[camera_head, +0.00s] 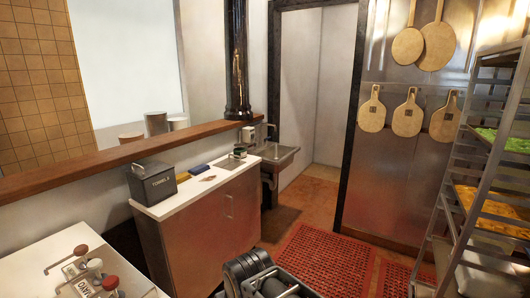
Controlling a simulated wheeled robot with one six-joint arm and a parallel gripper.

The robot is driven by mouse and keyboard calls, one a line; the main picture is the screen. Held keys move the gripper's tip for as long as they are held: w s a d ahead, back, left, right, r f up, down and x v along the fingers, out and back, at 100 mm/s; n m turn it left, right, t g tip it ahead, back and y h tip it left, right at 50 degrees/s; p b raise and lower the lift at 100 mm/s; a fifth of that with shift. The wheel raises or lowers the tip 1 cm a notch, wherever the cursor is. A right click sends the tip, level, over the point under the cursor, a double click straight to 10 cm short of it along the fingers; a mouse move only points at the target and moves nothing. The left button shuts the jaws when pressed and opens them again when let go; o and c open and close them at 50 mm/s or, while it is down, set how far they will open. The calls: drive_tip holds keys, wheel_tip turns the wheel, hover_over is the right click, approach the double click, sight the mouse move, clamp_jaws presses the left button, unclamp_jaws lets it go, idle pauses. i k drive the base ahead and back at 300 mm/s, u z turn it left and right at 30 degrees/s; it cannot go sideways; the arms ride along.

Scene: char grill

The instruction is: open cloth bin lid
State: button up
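A dark grey box with a label on its front, most likely the cloth bin (155,189), stands at the left end of the white-topped counter. Its lid (151,169) lies flat on top, with a small raised handle, and looks closed. The label is too small to read surely. A dark rounded part of my arm shows at the bottom middle, well below and right of the bin and apart from it. I cannot make out my gripper's fingers in this view.
The white counter (178,204) also holds small blue and yellow items. A steel sink (276,154) stands beyond it. A wooden ledge (85,171) runs behind. Red floor mats (325,258) lie right, before a tray rack (470,215). A white surface with knobbed handles is at bottom left.

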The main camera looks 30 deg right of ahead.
sight(230, 164)
drive_tip(key=z, duration=0.85)
drive_tip(key=i, duration=0.85)
drive_tip(key=z, duration=0.85)
drive_tip(key=i, duration=1.3)
drive_tip(key=u, duration=0.5)
drive_tip(key=i, duration=0.9)
drive_tip(key=u, duration=1.3)
drive_tip(key=i, duration=0.5)
drive_tip(key=u, duration=0.55)
